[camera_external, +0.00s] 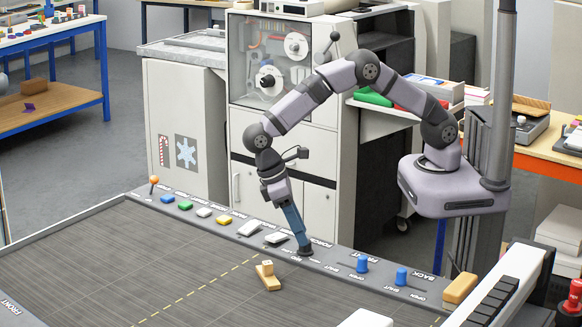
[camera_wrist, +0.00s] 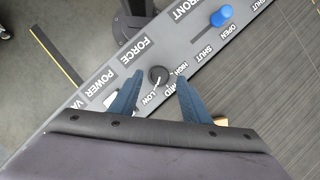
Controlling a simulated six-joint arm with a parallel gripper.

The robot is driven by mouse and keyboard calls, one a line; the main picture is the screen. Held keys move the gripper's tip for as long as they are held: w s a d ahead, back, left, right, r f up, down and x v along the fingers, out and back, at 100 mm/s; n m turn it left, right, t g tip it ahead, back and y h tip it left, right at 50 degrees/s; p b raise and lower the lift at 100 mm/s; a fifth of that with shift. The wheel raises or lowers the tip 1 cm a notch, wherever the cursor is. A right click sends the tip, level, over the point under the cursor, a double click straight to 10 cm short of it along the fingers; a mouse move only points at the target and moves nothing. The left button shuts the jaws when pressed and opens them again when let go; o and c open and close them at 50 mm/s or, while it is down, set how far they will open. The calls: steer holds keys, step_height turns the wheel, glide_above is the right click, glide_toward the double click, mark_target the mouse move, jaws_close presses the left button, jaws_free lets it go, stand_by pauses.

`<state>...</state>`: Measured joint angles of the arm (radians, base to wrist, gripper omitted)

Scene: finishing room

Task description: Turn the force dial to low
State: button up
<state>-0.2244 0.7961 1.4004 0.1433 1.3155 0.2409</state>
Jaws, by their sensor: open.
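The force dial (camera_wrist: 158,74) is a small round dark knob on the grey control strip, beside the FORCE label. A thin white pointer line shows on its near side, by the LOW lettering; its exact setting is hard to tell. HIGH and MID lettering stand to its right, partly covered by a finger. My gripper (camera_wrist: 158,79) is open, with one blue finger on each side of the dial; I cannot tell whether they touch it. In the external view my gripper (camera_external: 303,245) points down at the strip, and its tips hide most of the dial.
Two blue sliders (camera_external: 362,264) (camera_external: 401,277) stand on the strip to the right, marked SHUT and OPEN. White switches (camera_external: 249,227) and coloured buttons lie to the left. A small wooden piece (camera_external: 267,277) stands on the dark bed in front. A red knob (camera_external: 572,300) is far right.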

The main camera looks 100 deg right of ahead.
steer(key=b+v, duration=0.1)
steer(key=v, duration=0.4)
steer(key=shift+d, duration=0.1)
stand_by(0.4)
steer(key=s+d+f+t, duration=0.1)
steer(key=s+d+t, duration=0.1)
steer(key=s+d, duration=0.4)
steer(key=s+d+f+n+t, duration=0.1)
steer(key=s+d, duration=0.5)
steer(key=s, duration=0.7)
steer(key=shift+s+f+t+h, duration=0.2)
steer(key=shift+t+h, duration=0.1)
steer(key=shift+t, duration=0.4)
steer(key=shift+d, duration=0.1)
